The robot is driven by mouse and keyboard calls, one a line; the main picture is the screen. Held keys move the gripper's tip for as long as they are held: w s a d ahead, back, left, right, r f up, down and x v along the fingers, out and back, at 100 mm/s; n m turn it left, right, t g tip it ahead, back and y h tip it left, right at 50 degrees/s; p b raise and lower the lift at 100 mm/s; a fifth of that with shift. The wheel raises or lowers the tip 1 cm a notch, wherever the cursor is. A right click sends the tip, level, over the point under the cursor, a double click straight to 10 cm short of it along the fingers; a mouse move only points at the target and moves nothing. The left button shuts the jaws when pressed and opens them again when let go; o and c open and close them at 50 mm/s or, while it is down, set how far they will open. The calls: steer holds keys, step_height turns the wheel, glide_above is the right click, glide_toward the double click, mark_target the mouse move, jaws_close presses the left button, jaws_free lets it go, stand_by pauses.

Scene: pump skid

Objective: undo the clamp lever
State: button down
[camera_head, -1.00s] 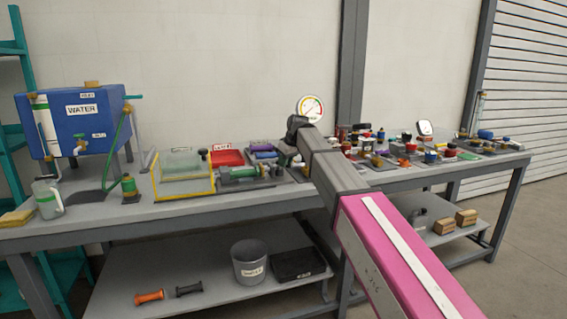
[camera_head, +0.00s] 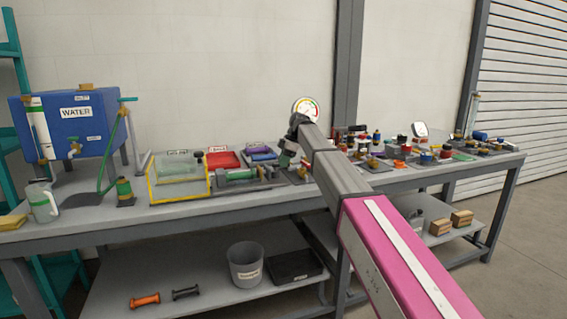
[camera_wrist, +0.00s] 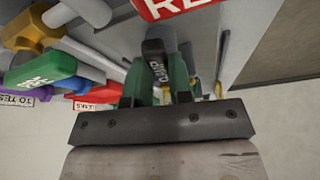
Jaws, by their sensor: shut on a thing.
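In the head view my gripper (camera_head: 288,152) is at the bench, near the middle, below the round gauge. The lever itself is hidden there behind my wrist and arm. The lower end of the lever is hard to make out in the wrist view.
The bench (camera_head: 250,201) carries a yellow-framed clear box (camera_head: 180,180), a red tray (camera_head: 222,159) and a round gauge (camera_head: 305,108) close to my wrist. Crowded fittings stand to the right. A blue water tank (camera_head: 75,125) is at the left. A red sign (camera_wrist: 170,7) is near the lever.

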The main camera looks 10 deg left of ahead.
steer(key=shift+w+a+n+g, duration=0.2)
steer(key=shift+w+n+g, duration=0.15)
steer(key=shift+n, duration=0.65)
steer(key=c, duration=1.3)
jaws_free()
steer(key=v, duration=1.1)
steer(key=shift+a, duration=0.2)
